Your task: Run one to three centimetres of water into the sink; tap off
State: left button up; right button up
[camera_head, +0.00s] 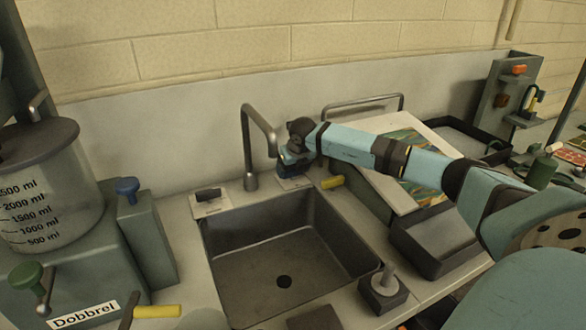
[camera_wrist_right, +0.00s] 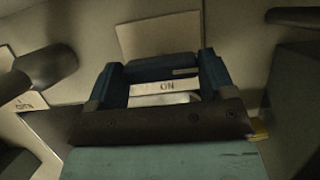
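A dark lever (camera_head: 208,194) lies on a pale plate left of the spout. My right gripper (camera_head: 288,165) points down over another plate right of the spout. My left gripper is not in view.
A dark block with a grey knob (camera_head: 382,287) stands at the sink's front right corner. A slanted board (camera_head: 398,180) and a dark tray (camera_head: 440,235) lie to the right. A measuring tank (camera_head: 50,190) stands at the left. A yellow handle (camera_head: 333,182) lies near my right gripper.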

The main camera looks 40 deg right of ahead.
jog(key=shift+c, duration=0.9)
jog(key=m, duration=0.2)
jog(key=m+g+h, duration=0.1)
jog(key=m, duration=0.1)
jog(key=shift+w+a+m+h, duration=0.1)
jog(key=shift+a+m+h, duration=0.05)
jog(key=shift+m+h, duration=0.2)
jog(key=m+g, duration=0.1)
jog(key=m, duration=0.1)
jog(key=m+h, duration=0.1)
jog(key=m, duration=0.2)
jog(key=shift+w+m+g, duration=0.1)
jog(key=shift+m+g, duration=0.25)
jog(key=shift+g, duration=0.05)
jog(key=shift+r, duration=0.1)
jog(key=o, duration=0.9)
